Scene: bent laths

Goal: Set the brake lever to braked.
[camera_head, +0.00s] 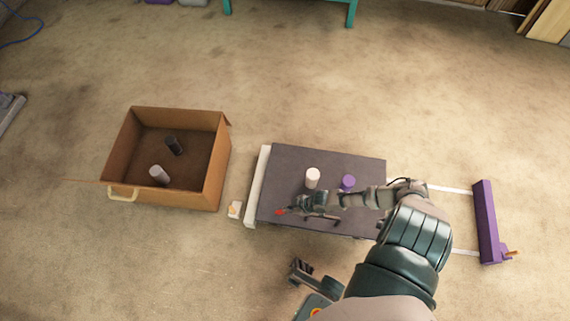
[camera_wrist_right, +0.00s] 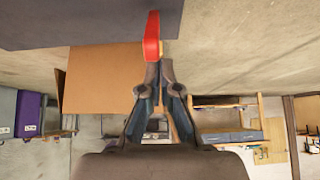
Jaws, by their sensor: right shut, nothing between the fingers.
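A red piece (camera_head: 280,212), which may be the brake lever, shows at the left end of my right gripper (camera_head: 291,209), over the front left part of a dark flat platform (camera_head: 285,165). In the right wrist view the red piece (camera_wrist_right: 152,36) stands just beyond the fingertips (camera_wrist_right: 163,72). The right gripper is shut with nothing between its fingers; I cannot tell whether it touches the red piece. A dark fingered part (camera_head: 300,270) low in the head view may be my left gripper; its state is unclear. Whether the lever is at braked cannot be read.
A white cylinder (camera_head: 313,178) and a purple cylinder (camera_head: 348,183) stand on the platform. A purple bar (camera_head: 487,220) with an orange piece (camera_head: 510,254) is at right. An open cardboard box (camera_head: 215,170) holding two cylinders stands left. A small white block (camera_head: 235,209) lies between.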

